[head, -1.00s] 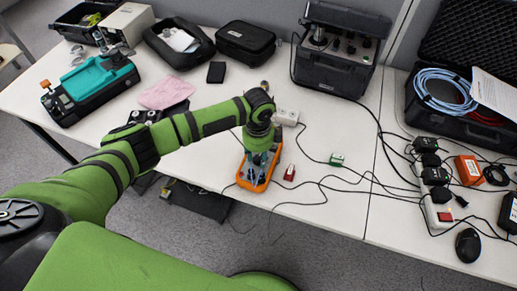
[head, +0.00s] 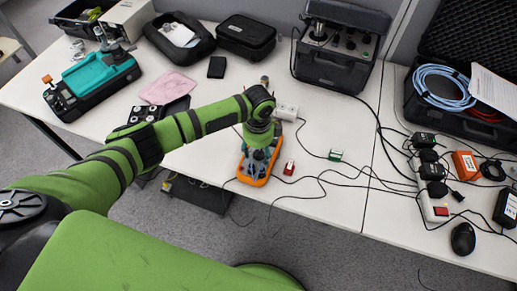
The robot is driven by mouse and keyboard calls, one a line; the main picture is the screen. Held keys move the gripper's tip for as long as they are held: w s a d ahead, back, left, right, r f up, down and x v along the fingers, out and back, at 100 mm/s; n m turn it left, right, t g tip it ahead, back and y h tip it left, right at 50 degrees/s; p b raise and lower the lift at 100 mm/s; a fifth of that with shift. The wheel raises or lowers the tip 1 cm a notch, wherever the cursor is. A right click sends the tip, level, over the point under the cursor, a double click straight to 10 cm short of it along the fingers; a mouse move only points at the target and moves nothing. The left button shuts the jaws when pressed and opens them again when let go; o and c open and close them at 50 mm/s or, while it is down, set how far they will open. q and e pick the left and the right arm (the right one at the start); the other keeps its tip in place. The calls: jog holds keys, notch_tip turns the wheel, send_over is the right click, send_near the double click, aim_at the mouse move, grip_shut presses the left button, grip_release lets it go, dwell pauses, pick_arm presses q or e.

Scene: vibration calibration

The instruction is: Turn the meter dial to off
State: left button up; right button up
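The orange-edged meter (head: 254,180) lies on the white table near its front edge, in the middle of the head view. My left gripper (head: 256,165) points down over the meter, at or just above its face. The gripper and wrist cover most of the face, so the dial is hidden. The fingers are small and dark against the meter, and I cannot tell their opening or whether they touch it. My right gripper is not in view.
A red block (head: 289,168) and a green block (head: 336,155) sit right of the meter among thin black cables. A black mouse (head: 463,239) is far right. Pink cloth (head: 168,87) lies behind the arm.

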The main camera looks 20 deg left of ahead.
aim_at(258, 152)
pick_arm(q)
notch_tip(258, 152, up, 12)
dwell(0.7)
jog(key=f+p, duration=0.2)
jog(key=f, duration=1)
jog(key=shift+d, duration=0.2)
jog(key=shift+c, duration=0.3)
jog(key=c, duration=1.1)
